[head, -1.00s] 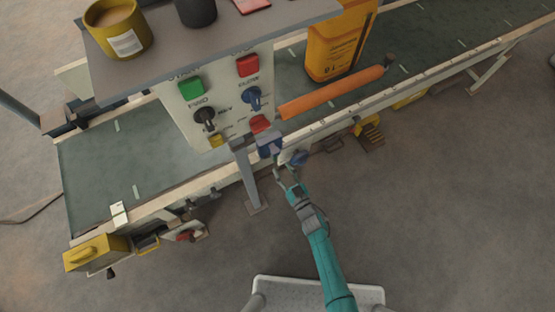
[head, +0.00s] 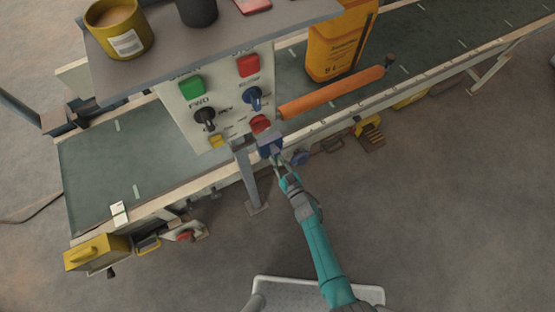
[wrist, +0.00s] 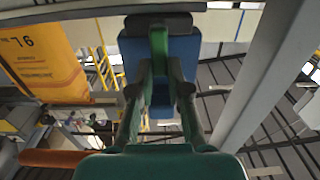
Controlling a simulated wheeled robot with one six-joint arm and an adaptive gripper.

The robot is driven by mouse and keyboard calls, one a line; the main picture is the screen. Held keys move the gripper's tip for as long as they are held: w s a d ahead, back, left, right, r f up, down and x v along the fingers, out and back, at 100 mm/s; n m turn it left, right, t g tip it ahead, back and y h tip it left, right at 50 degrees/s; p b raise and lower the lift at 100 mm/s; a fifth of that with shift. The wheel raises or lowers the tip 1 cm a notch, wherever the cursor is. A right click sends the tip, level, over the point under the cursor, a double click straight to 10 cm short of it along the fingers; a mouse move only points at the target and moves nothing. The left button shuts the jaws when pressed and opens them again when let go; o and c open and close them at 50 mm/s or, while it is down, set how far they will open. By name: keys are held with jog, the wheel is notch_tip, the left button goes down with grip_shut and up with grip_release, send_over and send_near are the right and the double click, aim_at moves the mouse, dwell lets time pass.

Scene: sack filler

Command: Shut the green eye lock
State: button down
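In the wrist view a narrow green upright piece, which looks like the green eye lock (wrist: 158,42), stands in front of a blue block (wrist: 185,48) with a dark top. The blue block also shows in the head view (head: 269,148), low under the control panel. My gripper (wrist: 160,66) reaches up to it from below. Its two fingers lie close along both sides of the green piece and appear shut on it. In the head view my gripper (head: 277,158) is at the blue block, and the green piece cannot be made out there.
The control panel (head: 224,92) with buttons and knobs is just above my gripper. An orange bar (head: 330,93) and the conveyor's edge rail lie to the right. A grey post (head: 249,180) stands close at left. The floor (head: 430,220) at right is clear.

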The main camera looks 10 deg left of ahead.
jog(key=shift+n, duration=0.3)
jog(key=n, duration=0.2)
jog(key=s+a+n, duration=0.1)
jog(key=n, duration=0.1)
jog(key=shift+a+f, duration=0.15)
jog(key=shift+f, duration=0.05)
jog(key=n, duration=0.3)
jog(key=a+n, duration=0.1)
jog(key=shift+s+f+n, duration=0.25)
jog(key=shift+f+n, duration=0.15)
jog(key=n, duration=0.1)
jog(key=f+n, duration=0.1)
jog(key=n, duration=0.2)
jog(key=shift+s+a+f, duration=0.15)
jog(key=shift+s+a, duration=0.1)
jog(key=shift+a, duration=0.05)
jog(key=shift+a+f+n, duration=0.1)
jog(key=shift+f+n, duration=0.2)
jog(key=shift+n, duration=0.8)
jog(key=shift+f+n, duration=0.3)
jog(key=shift+n, duration=0.8)
jog(key=shift+f, duration=0.1)
jog(key=c, duration=1.1)
grip_release()
